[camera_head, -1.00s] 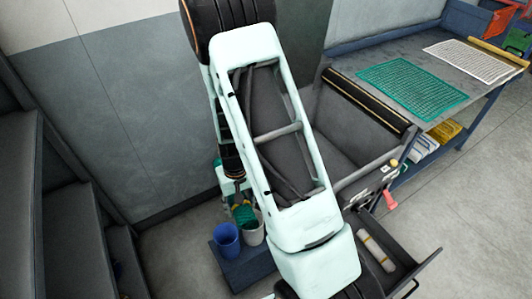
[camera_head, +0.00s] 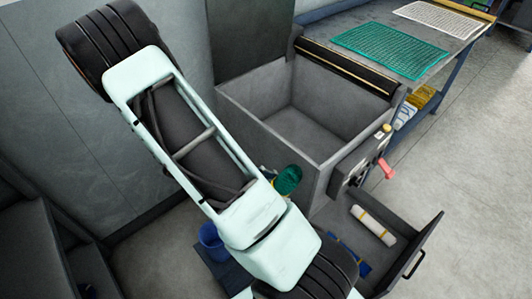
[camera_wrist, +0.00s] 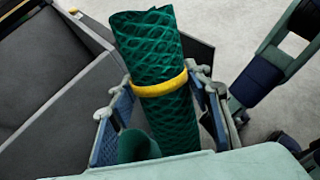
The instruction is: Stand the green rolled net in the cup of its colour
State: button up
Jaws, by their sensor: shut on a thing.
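The green rolled net (camera_wrist: 155,50) has a yellow band around its middle. My gripper (camera_wrist: 160,98) is shut on it, with one blue-padded finger on each side, in the wrist view. In the head view the net's end (camera_head: 288,180) shows beside my arm, near the front of the grey bin; my arm hides the fingers there. A dark green curved piece (camera_wrist: 136,146) sits low between the fingers; I cannot tell whether it belongs to the net. A blue cup (camera_head: 211,240) stands partly behind my arm. I cannot make out a green cup.
A grey open bin (camera_head: 290,120) stands beside my arm. An open drawer (camera_head: 405,235) below it holds a white roll (camera_head: 373,225) with a yellow band and something blue. A workbench with a flat green net (camera_head: 392,50) and a white net (camera_head: 445,22) is behind.

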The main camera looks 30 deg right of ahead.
jog(key=w+d+r+n+t+h+b, duration=0.2)
jog(key=w+r+n+t+h+b, duration=0.15)
jog(key=w, duration=0.25)
jog(key=w+d+r+n+t+h+b, duration=0.2)
jog(key=w+n+t+h+b, duration=0.2)
jog(key=w+t, duration=0.15)
notch_tip(320, 180, down, 16)
jog(key=b, duration=1.1)
jog(key=shift+f+g+b, duration=0.2)
jog(key=shift+g+b, duration=0.2)
jog(key=o, duration=1.7)
jog(key=shift+f, duration=0.1)
